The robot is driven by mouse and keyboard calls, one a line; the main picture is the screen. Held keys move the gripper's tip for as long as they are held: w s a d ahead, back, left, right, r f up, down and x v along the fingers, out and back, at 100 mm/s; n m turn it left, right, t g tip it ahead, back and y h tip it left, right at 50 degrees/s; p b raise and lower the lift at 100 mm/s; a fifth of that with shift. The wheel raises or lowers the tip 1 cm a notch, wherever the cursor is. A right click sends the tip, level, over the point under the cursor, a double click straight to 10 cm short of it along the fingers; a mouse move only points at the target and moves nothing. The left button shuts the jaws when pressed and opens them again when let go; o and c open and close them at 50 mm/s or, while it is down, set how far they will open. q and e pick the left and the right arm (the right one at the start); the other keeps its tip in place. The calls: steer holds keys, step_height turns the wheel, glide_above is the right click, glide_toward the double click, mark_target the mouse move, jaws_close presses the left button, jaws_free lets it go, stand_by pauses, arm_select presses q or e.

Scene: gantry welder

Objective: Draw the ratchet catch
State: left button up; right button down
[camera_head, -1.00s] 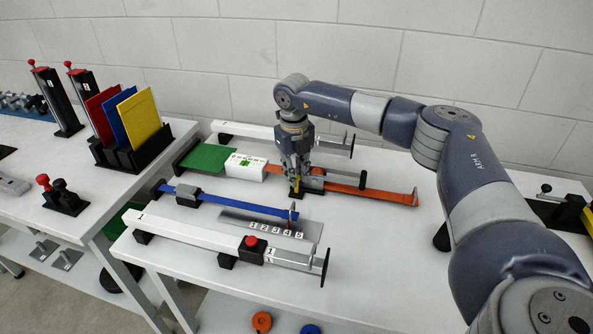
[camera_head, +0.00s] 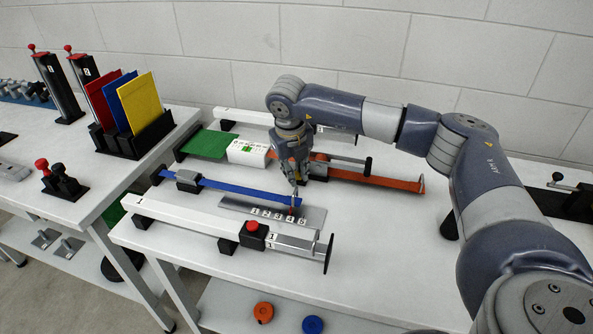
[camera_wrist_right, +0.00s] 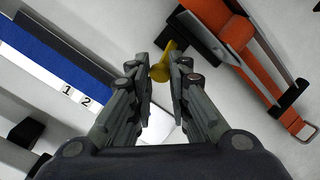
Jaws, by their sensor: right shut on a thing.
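My right gripper (camera_head: 295,184) points down beside the black ratchet block (camera_head: 318,170) on the orange strap (camera_head: 375,180). In the right wrist view its two fingers (camera_wrist_right: 161,72) are closed around the rounded end of a yellow catch (camera_wrist_right: 168,52). The catch's stem runs to the black block (camera_wrist_right: 200,38), and the orange strap (camera_wrist_right: 262,60) passes to the right. In the head view the fingers hide the catch. My left gripper is out of view.
The blue strap (camera_head: 245,190) and a numbered plate (camera_head: 310,214) lie just in front of the gripper. A white rail (camera_head: 185,212) with a red-buttoned block (camera_head: 253,232) runs along the front. A white box (camera_head: 248,152) stands behind left. Bare tabletop lies at front right.

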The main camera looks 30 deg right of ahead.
steer(key=shift+s+a+f, duration=0.4)
steer(key=shift+a+f, duration=0.05)
steer(key=shift+f, duration=0.15)
steer(key=c, duration=1.5)
jaws_free()
steer(key=shift+a, duration=0.1)
steer(key=shift+w+r, duration=0.1)
steer(key=shift+r, duration=0.1)
steer(key=shift+r, duration=0.3)
steer(key=v, duration=1.1)
steer(key=shift+a+r, duration=0.1)
steer(key=shift+r, duration=0.05)
